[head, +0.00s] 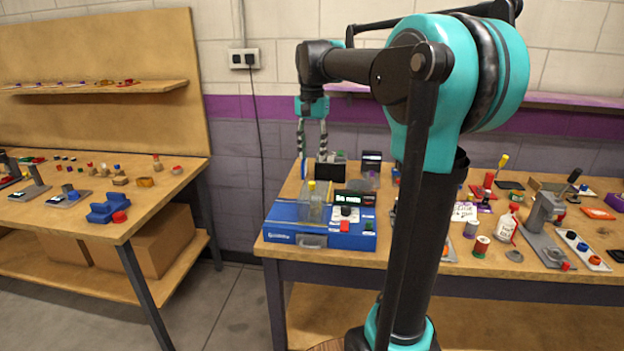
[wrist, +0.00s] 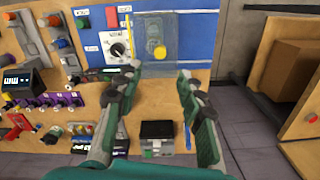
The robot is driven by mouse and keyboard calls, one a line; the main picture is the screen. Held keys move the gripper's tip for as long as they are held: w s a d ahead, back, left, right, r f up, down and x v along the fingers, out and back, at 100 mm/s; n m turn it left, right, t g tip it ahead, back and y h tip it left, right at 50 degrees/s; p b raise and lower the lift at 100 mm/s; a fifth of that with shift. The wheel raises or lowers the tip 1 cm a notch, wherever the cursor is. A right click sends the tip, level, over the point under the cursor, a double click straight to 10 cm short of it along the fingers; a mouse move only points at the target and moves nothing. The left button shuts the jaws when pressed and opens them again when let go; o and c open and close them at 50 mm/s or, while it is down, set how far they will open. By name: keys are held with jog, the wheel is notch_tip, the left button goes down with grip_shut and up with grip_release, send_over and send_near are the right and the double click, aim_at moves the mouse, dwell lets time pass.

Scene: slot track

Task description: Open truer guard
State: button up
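The truer is a blue machine (head: 283,237) on the right-hand workbench in the head view, and its blue body (wrist: 199,20) fills the top middle of the wrist view. Its guard, a clear box-like cover (head: 313,211), stands upright on the machine with a yellow knob (head: 311,186) on top. The clear guard (wrist: 168,28) and yellow knob (wrist: 160,52) also show in the wrist view. My gripper (head: 312,152) is above the bench, behind the machine and apart from the guard. In the wrist view my gripper (wrist: 163,78) is open, with nothing between its fingers.
A dial and red button (head: 345,226) sit beside the guard on the machine. A dark box (wrist: 157,130) lies on the bench below my fingers. Tools and small parts crowd the bench to the right in the head view. Another table (head: 150,222) stands left, across a clear floor gap.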

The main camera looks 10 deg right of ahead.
aim_at(312, 182)
notch_tip(312, 182, down, 9)
dwell(0.3)
grip_shut()
dwell(0.3)
